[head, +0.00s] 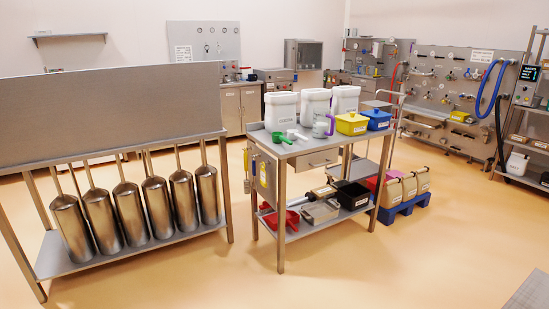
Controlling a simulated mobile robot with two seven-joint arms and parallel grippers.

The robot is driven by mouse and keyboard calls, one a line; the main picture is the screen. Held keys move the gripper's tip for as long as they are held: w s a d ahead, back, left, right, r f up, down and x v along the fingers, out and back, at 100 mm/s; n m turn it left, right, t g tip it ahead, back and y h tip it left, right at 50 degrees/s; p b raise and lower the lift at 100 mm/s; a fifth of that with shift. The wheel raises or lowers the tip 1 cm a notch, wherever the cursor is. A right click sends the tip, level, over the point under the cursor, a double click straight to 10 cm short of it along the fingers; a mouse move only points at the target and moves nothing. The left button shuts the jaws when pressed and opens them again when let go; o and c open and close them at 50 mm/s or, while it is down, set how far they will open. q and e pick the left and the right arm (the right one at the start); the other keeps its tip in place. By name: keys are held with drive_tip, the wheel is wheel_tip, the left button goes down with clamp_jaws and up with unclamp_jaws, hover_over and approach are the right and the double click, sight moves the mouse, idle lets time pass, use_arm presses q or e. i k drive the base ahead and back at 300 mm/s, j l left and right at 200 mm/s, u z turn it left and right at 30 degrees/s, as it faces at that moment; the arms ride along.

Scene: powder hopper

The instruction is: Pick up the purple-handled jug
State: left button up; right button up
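The purple-handled jug (321,126) stands on the top of a steel work table (296,146) in the middle of the head view. Its body is clear or whitish and its purple handle (331,123) is on its right side. White tubs stand behind it, and green scoops lie to its left. Neither of my grippers shows in this view.
A yellow-lidded box (352,124) and a blue box (376,119) stand right of the jug. A steel rack with several metal cylinders (130,212) stands left of the table. A blue pallet (404,207) with canisters sits behind right. Open floor (400,270) lies in front.

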sight(321, 116)
drive_tip(key=i, duration=2.45)
